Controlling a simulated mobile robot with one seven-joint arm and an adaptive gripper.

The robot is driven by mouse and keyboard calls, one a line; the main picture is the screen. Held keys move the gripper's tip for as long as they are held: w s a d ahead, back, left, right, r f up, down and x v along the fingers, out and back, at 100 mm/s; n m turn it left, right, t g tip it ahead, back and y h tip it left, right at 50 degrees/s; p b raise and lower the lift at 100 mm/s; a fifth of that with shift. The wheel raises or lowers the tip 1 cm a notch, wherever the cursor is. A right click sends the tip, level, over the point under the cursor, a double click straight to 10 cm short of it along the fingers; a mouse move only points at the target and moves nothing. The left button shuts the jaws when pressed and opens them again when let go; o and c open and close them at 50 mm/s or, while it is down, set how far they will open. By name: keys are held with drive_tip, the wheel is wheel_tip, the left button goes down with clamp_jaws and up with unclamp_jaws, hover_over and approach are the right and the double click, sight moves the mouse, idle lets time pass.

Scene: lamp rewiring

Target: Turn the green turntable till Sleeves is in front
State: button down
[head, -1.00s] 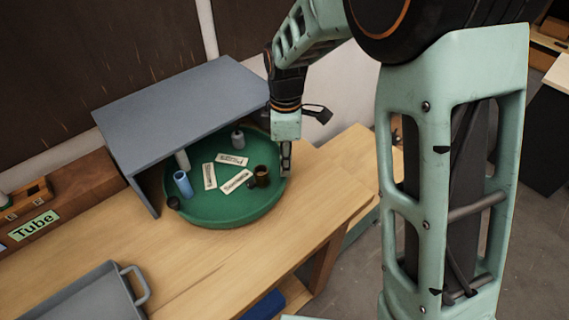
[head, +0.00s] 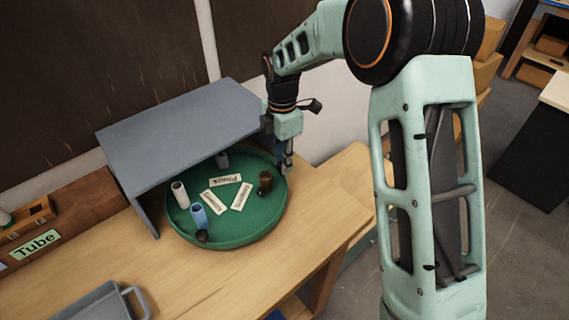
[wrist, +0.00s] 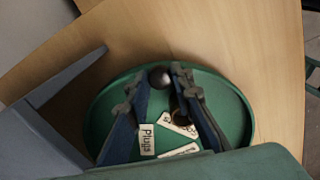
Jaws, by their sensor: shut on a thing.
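The round green turntable (head: 240,238) sits on the bench, its back part under a grey shelf. Its white labels lie near the middle: Plugs (head: 225,179) at the back, one at the right (head: 241,196) and one at the left (head: 214,203); I cannot read these two surely. My gripper (head: 288,166) is at the turntable's right rim. In the wrist view its fingers (wrist: 160,74) stand either side of a dark round knob (wrist: 160,78) and are shut on it. The Plugs label (wrist: 147,140) also shows there.
The grey shelf (head: 180,130) overhangs the back. A grey tray (head: 95,305) lies front left. The bench in front is clear.

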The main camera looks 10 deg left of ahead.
drive_tip(key=shift+w+a+r+n, duration=0.1)
drive_tip(key=shift+w+a+n, duration=0.4)
drive_tip(key=shift+w+n, duration=0.3)
drive_tip(key=shift+w, duration=0.1)
drive_tip(key=c, duration=1.7)
unclamp_jaws()
wheel_tip(320, 180, up, 12)
